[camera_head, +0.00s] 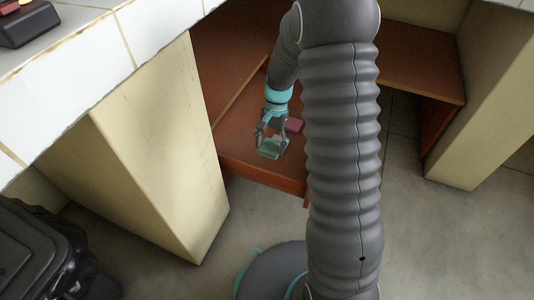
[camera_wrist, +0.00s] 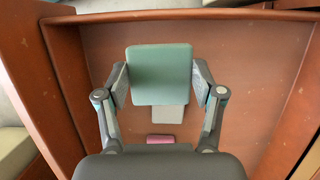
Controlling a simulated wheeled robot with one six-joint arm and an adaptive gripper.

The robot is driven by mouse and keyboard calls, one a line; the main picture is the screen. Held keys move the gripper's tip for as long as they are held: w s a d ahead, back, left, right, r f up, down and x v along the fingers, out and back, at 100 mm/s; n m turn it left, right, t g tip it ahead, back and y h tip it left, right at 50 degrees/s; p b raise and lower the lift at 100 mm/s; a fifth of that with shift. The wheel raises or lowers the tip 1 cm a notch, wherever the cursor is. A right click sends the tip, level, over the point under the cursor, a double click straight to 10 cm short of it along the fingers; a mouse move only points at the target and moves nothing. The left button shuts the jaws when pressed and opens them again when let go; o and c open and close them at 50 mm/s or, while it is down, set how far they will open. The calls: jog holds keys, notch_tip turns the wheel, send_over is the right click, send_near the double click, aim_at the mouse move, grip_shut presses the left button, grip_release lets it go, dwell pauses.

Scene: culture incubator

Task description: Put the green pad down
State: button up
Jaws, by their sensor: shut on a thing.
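The green pad (camera_wrist: 160,74) is a flat square with rounded corners, held between the two fingers of my gripper (camera_wrist: 161,85) in the wrist view. In the head view, the pad (camera_head: 269,148) shows at the tips of my gripper (camera_head: 270,140), over the reddish-brown wooden shelf (camera_head: 240,155). My gripper is shut on the pad's sides. I cannot tell whether the pad touches the shelf surface. A pale grey flat piece (camera_wrist: 168,115) shows just below the pad in the wrist view, partly hidden by it.
Raised wooden sides border the shelf in the wrist view. Cream pillars (camera_head: 150,150) flank the shelf.

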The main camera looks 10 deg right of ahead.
jog(key=b, duration=0.1)
send_over(271, 168)
notch_tip(271, 168, down, 6)
jog(key=shift+r, duration=0.25)
jog(key=shift+a+f+b, duration=0.1)
jog(key=shift+f+b, duration=0.25)
jog(key=shift+f, duration=1.75)
jog(key=shift+f, duration=0.1)
jog(key=shift+f, duration=0.1)
jog(key=o, duration=1)
jog(key=shift+s, duration=0.1)
